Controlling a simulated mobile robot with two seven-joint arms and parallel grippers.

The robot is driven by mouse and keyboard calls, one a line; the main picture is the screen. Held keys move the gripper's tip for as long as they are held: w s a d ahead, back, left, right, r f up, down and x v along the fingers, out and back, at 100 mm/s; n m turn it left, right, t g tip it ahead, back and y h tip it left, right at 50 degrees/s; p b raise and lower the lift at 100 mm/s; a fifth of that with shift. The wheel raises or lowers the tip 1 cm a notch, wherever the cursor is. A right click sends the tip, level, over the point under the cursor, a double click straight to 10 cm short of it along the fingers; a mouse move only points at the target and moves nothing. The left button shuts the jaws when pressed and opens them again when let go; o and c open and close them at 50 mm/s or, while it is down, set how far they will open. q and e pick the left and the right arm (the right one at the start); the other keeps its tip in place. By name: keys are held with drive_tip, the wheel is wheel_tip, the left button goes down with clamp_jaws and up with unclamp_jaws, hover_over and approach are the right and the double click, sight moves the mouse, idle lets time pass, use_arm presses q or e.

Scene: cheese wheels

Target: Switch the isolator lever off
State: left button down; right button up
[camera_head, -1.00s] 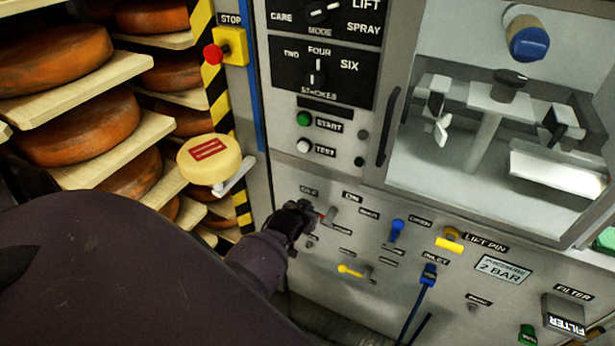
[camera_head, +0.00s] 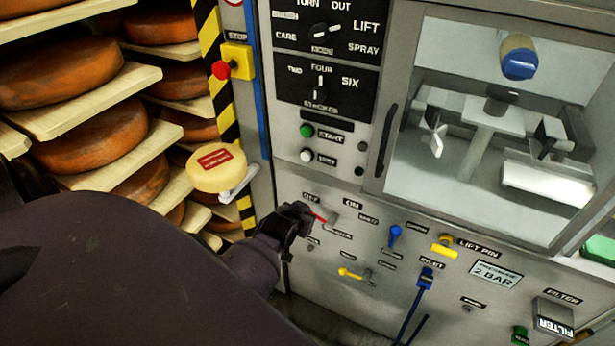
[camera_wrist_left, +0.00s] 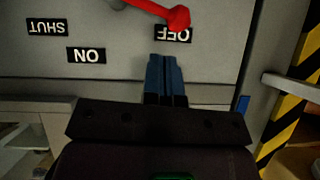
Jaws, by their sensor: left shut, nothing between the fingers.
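The red isolator lever (camera_head: 321,217) is on the grey lower panel, just right of my left gripper (camera_head: 303,213) in the head view. In the left wrist view, which shows the labels upside down, the red lever (camera_wrist_left: 176,17) has its rounded end at the OFF label (camera_wrist_left: 172,35), partly covering it. The ON label (camera_wrist_left: 87,55) is away to the left there. My left gripper (camera_wrist_left: 165,65) is shut and empty, its blue fingers together just below the OFF label. A small gap shows between the fingertips and the lever. My right gripper is not in view.
A yellow lever (camera_head: 350,273), a blue knob (camera_head: 394,235) and a yellow lift pin knob (camera_head: 444,247) are on the same panel. A cheese wheel (camera_head: 216,168) stands out at the left, below the red stop button (camera_head: 221,70). Cheese shelves fill the far left.

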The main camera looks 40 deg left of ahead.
use_arm(q)
drive_tip(key=v, duration=0.6)
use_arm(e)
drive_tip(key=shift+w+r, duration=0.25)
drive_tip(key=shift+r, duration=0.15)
use_arm(q)
drive_tip(key=shift+w, duration=0.1)
